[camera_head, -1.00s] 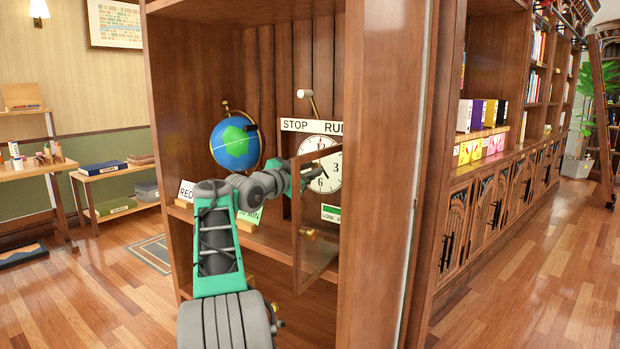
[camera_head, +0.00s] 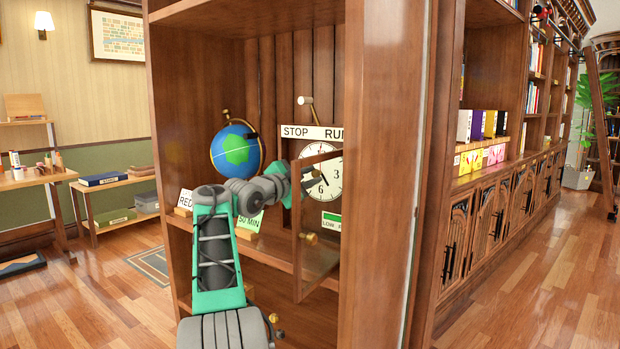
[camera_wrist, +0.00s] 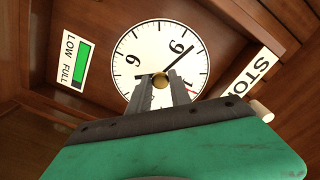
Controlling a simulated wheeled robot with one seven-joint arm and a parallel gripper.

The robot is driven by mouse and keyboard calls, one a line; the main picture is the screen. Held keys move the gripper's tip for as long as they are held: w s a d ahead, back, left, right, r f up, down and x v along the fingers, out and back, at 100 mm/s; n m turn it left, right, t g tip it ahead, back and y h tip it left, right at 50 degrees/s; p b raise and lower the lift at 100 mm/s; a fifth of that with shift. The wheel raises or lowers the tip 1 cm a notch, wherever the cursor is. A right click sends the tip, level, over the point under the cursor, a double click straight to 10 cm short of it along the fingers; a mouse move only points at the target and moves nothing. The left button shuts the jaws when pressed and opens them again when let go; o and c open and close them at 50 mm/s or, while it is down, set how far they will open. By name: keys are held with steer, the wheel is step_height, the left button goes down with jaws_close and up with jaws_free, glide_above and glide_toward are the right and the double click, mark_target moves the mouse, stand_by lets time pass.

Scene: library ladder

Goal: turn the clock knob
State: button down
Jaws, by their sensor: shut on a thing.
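The clock has a round white dial (camera_head: 327,179) in the wooden cabinet, under a STOP / RUN label (camera_head: 312,132). The wrist view shows the dial (camera_wrist: 150,52) turned on its side, with black hands and a thin red hand. A brass knob (camera_wrist: 160,80) sits at the dial's middle. My gripper (camera_wrist: 168,88) is shut on this knob, its grey fingers on either side of it. In the head view my gripper (camera_head: 312,175) reaches the dial and hides part of its face. A framed glass door (camera_head: 318,225) stands open in front of the clock.
A globe (camera_head: 236,150) stands left of the clock. A light-coloured lever (camera_head: 308,104) sticks out above the label. A LOW / FULL gauge (camera_wrist: 74,62) is beside the dial. Cards reading RED (camera_head: 186,199) and 30 MIN (camera_head: 250,222) stand on the shelf. The cabinet's right side panel (camera_head: 375,190) is close.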

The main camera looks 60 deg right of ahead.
steer(key=shift+f, duration=0.1)
steer(key=c, duration=1.2)
jaws_free()
steer(key=w+a, duration=0.1)
steer(key=a, duration=0.6)
steer(key=shift+w+a, duration=0.15)
steer(key=shift+a, duration=0.2)
